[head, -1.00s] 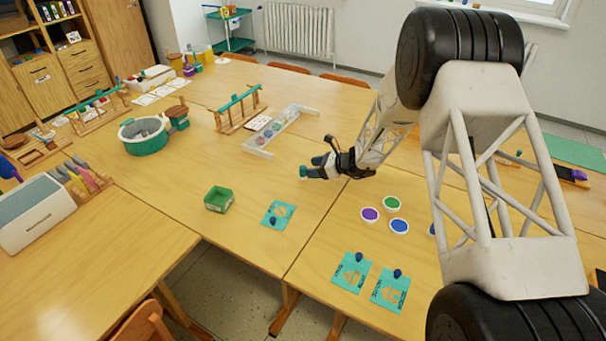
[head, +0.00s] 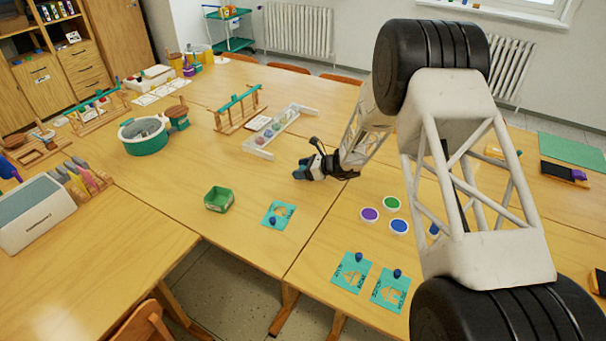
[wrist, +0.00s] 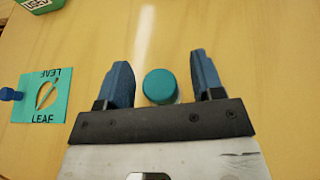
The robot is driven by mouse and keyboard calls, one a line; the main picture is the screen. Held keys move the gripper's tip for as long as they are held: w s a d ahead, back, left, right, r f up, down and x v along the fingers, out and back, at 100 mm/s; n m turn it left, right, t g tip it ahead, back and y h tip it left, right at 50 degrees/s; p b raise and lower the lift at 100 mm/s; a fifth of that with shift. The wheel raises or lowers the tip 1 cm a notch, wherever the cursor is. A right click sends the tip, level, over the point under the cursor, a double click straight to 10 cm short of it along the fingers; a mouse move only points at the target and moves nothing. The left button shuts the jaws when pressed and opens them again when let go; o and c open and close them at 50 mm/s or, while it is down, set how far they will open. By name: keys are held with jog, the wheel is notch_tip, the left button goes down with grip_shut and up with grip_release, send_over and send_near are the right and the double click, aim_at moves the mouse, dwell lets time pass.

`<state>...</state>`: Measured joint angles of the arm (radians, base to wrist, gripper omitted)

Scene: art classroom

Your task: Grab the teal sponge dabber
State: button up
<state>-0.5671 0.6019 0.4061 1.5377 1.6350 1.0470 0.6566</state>
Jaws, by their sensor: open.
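The teal sponge dabber (wrist: 160,86) shows in the wrist view as a round teal top on the table. It sits between the two blue fingers of my gripper (wrist: 160,60), with a small gap on each side. My gripper is open. In the head view my gripper (head: 306,168) is low over the middle table, and I cannot make out the dabber there, as the fingers seem to cover it.
A leaf stencil card (wrist: 40,95) with a blue knob (wrist: 10,94) lies left of my gripper. A green box (head: 219,199) stands farther left. A clear tray (head: 280,130) lies behind. Purple (head: 370,215), green (head: 392,202) and blue (head: 398,227) paint pots are at right.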

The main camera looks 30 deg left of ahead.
jog(key=shift+s+a+f, duration=0.15)
jog(key=shift+a+f, duration=0.05)
jog(key=shift+a, duration=0.45)
jog(key=shift+c, duration=0.2)
jog(key=c, duration=0.9)
